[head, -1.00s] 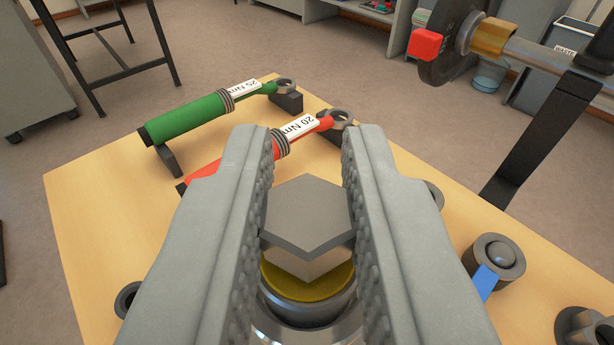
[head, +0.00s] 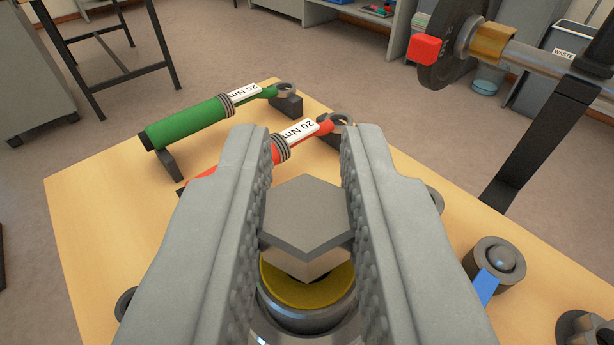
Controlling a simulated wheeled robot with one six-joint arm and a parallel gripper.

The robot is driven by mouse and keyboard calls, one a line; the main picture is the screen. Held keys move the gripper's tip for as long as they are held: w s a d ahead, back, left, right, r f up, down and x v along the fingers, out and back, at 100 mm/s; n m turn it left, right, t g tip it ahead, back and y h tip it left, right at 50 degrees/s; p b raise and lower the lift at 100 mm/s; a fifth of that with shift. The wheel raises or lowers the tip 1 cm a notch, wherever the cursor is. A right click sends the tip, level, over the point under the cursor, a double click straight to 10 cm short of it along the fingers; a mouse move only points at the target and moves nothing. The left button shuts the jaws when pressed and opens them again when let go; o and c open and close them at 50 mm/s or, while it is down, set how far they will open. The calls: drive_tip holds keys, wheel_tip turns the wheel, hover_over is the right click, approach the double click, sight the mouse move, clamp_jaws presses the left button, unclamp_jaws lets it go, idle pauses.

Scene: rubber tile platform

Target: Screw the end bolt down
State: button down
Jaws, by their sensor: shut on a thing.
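The end bolt (head: 306,217) has a grey hexagonal head and sits in the lower middle of the head view. My gripper (head: 306,210) is shut on it, with one ridged jaw pad at each side of the head. Below the head is a yellow ring (head: 305,292), and under that a dark round metal collar (head: 307,319). The bolt's shank is hidden under its head. I cannot tell how deep the bolt sits.
A green-handled torque wrench (head: 188,123) and a red-handled one (head: 318,130) lie beyond my gripper on the wooden tabletop (head: 100,200). A round part with a blue strip (head: 498,258) stands at right. A horizontal shaft (head: 545,62) crosses the upper right.

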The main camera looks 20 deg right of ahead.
idle(0.3)
drive_tip(key=c, duration=1.2)
unclamp_jaws()
drive_tip(key=shift+f, duration=0.1)
drive_tip(key=shift+o, duration=0.4)
drive_tip(key=o, duration=0.5)
drive_tip(key=shift+r, duration=3.55)
